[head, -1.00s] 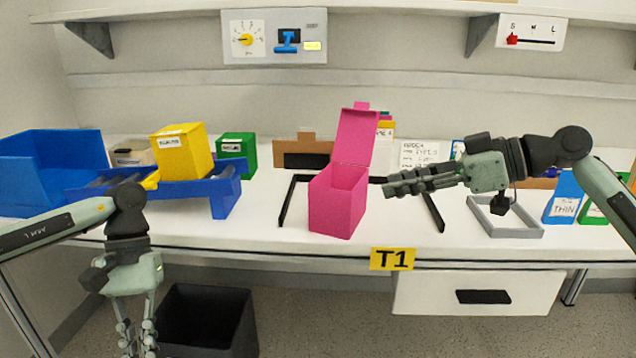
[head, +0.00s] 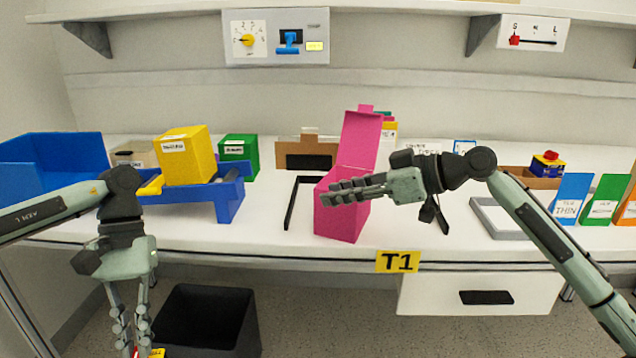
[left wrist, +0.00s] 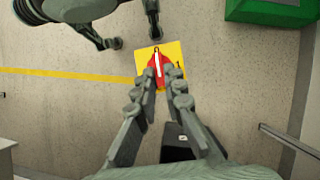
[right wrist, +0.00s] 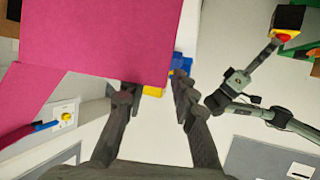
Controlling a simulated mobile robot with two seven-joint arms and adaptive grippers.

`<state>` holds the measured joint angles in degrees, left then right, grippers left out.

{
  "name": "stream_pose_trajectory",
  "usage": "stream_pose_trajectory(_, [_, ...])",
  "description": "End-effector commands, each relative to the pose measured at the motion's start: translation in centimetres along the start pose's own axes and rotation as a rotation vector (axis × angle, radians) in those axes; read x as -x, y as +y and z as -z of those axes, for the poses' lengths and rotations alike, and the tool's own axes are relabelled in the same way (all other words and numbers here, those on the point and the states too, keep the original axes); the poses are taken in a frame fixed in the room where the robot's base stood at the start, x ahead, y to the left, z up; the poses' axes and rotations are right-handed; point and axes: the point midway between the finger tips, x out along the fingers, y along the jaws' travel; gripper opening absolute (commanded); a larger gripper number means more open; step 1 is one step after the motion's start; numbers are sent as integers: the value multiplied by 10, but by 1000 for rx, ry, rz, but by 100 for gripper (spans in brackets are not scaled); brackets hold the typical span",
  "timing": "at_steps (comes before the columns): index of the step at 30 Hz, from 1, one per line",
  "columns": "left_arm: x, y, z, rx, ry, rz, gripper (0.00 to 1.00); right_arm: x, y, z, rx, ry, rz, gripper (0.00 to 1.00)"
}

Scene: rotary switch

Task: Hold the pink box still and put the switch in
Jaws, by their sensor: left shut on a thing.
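The pink box (head: 340,222) stands on the white table with its lid up; it also shows in the right wrist view (right wrist: 110,35). My right gripper (head: 327,199) is open, its fingers over the box's upper part in the head view; I cannot tell whether they touch it. Its fingers show beside the pink wall in the right wrist view (right wrist: 154,92). My left gripper (left wrist: 158,85) hangs in front of the table edge, shut on a switch (left wrist: 172,52) with a yellow plate and red knob. The switch's black body shows in the right wrist view (right wrist: 289,17).
A second switch-like part (head: 547,164) sits in a brown tray at the right. Yellow box (head: 185,160), blue rack (head: 222,198) and green box (head: 240,150) are at left. A grey frame (head: 487,219) lies right. A black bin (head: 208,325) stands on the floor.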

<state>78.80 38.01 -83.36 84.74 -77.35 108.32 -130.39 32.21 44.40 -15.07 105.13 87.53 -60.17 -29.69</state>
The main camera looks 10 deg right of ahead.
Motion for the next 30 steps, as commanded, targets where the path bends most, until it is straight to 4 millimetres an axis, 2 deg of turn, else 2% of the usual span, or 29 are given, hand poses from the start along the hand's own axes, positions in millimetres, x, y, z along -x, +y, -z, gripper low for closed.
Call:
stream_pose_trajectory(4, [2, 0, -1, 0, 0, 0, 0, -9, 0, 1, 1, 0, 0, 27])
stream_pose_trajectory(13, [2, 0, -1, 0, 0, 0, 0, -11, 0, 0, 1, -1, 0, 27])
stream_pose_trajectory(18, [2, 0, -1, 0, 0, 0, 0, -11, 0, 0, 1, -1, 0, 6])
stream_pose_trajectory(20, [2, 0, -1, 0, 0, 0, 0, -11, 0, 0, 1, -1, 0, 0])
stream_pose_trajectory(26, [2, 0, -1, 0, 0, 0, 0, -11, 0, 0, 1, -1, 0, 0])
stream_pose_trajectory(30, [2, 0, -1, 0, 0, 0, 0, -11, 0, 0, 1, -1, 0, 19])
